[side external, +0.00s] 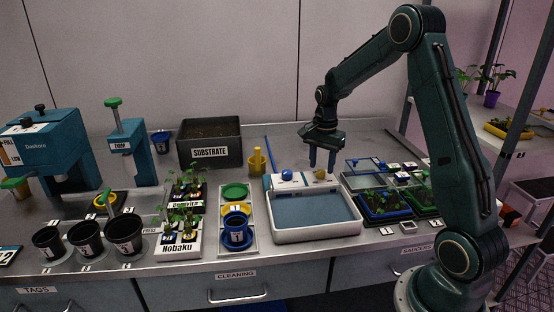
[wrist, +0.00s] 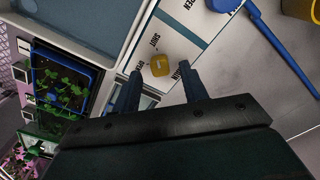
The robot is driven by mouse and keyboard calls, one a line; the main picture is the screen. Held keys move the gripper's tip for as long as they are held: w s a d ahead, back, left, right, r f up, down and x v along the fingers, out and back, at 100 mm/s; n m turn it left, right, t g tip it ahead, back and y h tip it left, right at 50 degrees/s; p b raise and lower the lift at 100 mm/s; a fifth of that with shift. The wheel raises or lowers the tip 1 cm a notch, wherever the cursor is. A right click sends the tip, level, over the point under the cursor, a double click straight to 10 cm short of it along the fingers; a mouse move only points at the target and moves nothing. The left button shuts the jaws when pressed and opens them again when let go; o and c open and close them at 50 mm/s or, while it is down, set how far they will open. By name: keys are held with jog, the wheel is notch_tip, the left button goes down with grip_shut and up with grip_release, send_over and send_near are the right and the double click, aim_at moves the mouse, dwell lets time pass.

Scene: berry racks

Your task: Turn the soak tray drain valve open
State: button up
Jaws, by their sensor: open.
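The soak tray (side external: 270,222) is a white basin with blue-grey water. A white panel along its back edge carries a blue knob (side external: 287,175) and a yellow knob (side external: 320,174). In the wrist view the yellow knob (wrist: 160,65) has a small pale mark and sits among printed labels, including SHUT and OPEN; the blue knob (wrist: 222,4) is cut by the top edge. My gripper (side external: 322,166) points down over the yellow knob. Its fingers are open, one on each side of the knob in the wrist view (wrist: 161,72). I cannot tell whether they touch it.
Seedling trays (side external: 385,205) stand close right of the soak tray. A blue rod (wrist: 280,50) lies behind the panel.

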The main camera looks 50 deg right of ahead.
jog(key=shift+f, duration=1)
jog(key=shift+c, duration=0.3)
grip_shut()
